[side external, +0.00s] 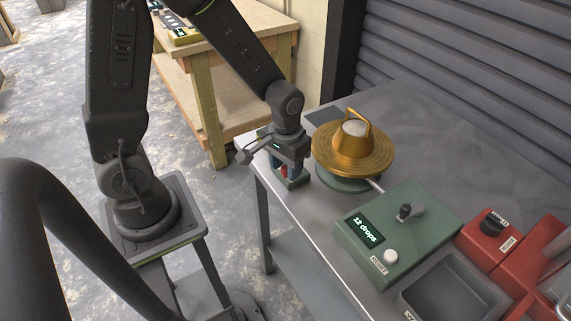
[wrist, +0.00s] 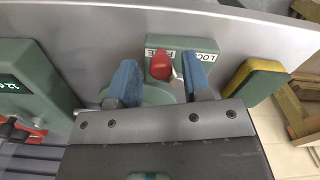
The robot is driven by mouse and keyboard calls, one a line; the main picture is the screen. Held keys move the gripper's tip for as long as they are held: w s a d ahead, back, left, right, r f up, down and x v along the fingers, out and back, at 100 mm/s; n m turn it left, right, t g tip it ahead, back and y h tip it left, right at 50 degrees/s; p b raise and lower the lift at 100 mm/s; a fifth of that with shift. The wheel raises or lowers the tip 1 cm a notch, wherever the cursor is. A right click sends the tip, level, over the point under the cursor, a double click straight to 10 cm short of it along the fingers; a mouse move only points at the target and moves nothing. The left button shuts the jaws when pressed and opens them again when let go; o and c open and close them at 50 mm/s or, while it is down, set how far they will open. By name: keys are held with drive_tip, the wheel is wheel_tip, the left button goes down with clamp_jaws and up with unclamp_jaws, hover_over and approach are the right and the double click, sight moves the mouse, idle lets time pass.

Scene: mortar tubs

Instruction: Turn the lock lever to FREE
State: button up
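The lock lever has a red knob (side external: 285,171), seen between my fingers in the wrist view (wrist: 161,66). Its green lock block (side external: 292,182) carries FREE and LOCK labels, and also shows in the wrist view (wrist: 185,44). The knob appears beside the FREE label and overlaps its lower edge in the picture. My gripper (side external: 288,168) is down over the block; its blue finger pads (wrist: 160,77) stand apart on either side of the knob. A gap shows at the left finger; contact at the right finger cannot be told. The fingers partly hide the lever in the side view.
A brass-coloured stepped cone (side external: 352,155) with a handle sits on a green round base (side external: 340,183) beside my gripper. A green console (side external: 398,235) reads "12 drops". A grey tray (side external: 408,297) and red units (side external: 490,240) stand at the right.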

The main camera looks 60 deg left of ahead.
sight(286, 168)
drive_tip(key=shift+o, duration=0.2)
wheel_tip(286, 168, up, 14)
idle(0.5)
drive_tip(key=shift+f, duration=0.1)
drive_tip(key=s+d+r+m+t, duration=0.1)
drive_tip(key=s+r+m+t, duration=0.2)
drive_tip(key=s, duration=0.7)
wheel_tip(286, 168, up, 3)
drive_tip(key=t, duration=0.2)
drive_tip(key=shift+t, duration=0.3)
drive_tip(key=shift+d+r, duration=0.1)
drive_tip(key=shift+c, duration=0.2)
idle(0.9)
